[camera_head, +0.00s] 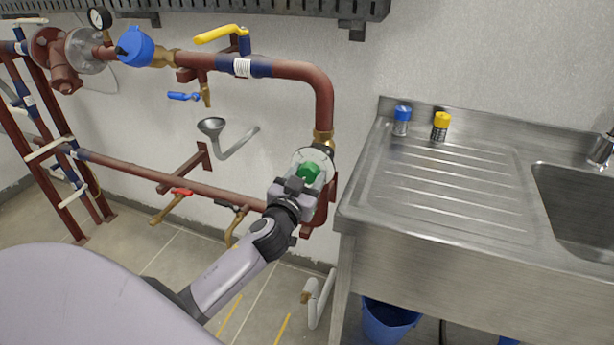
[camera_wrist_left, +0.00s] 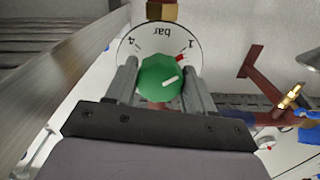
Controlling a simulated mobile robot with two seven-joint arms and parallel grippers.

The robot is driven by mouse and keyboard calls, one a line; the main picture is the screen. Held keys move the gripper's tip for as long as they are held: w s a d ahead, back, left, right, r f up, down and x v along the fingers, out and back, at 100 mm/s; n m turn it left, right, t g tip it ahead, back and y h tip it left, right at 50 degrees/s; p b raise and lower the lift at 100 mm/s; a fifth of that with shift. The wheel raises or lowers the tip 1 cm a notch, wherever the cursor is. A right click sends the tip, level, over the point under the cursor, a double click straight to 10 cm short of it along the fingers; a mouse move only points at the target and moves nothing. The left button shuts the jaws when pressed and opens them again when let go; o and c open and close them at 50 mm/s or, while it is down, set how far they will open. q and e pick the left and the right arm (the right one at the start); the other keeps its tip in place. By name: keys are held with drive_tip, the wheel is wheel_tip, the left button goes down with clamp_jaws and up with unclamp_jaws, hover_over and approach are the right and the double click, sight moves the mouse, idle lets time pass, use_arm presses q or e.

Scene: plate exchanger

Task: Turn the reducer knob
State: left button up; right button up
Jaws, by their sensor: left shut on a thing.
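The reducer knob is green (camera_head: 309,172) and sits in front of a clear round dial plate (camera_head: 325,158) on the red pipework, left of the sink. In the left wrist view the knob (camera_wrist_left: 160,78) has a white pointer mark, and the dial (camera_wrist_left: 155,40) reads "bar" with 1 and 4. The white mark points towards the side with the red mark and the 1. My left gripper (camera_head: 300,180) is shut on the knob, one finger on each side, also in the left wrist view (camera_wrist_left: 160,85). My right gripper is not in view.
A steel sink unit (camera_head: 440,190) stands close to the right of the knob, with a blue-capped bottle (camera_head: 401,120) and a yellow-capped bottle (camera_head: 440,126) on it. Red pipes (camera_head: 170,175), a funnel (camera_head: 211,127) and valve handles lie left. A blue bucket (camera_head: 388,322) stands below.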

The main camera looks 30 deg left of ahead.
use_arm(q)
drive_tip(key=m, duration=0.4)
drive_tip(key=shift+m+p, duration=0.45)
drive_tip(key=shift+m, duration=1.15)
drive_tip(key=shift+a, duration=0.1)
drive_tip(key=o, duration=1)
drive_tip(key=shift+s, duration=0.15)
drive_tip(key=v, duration=0.7)
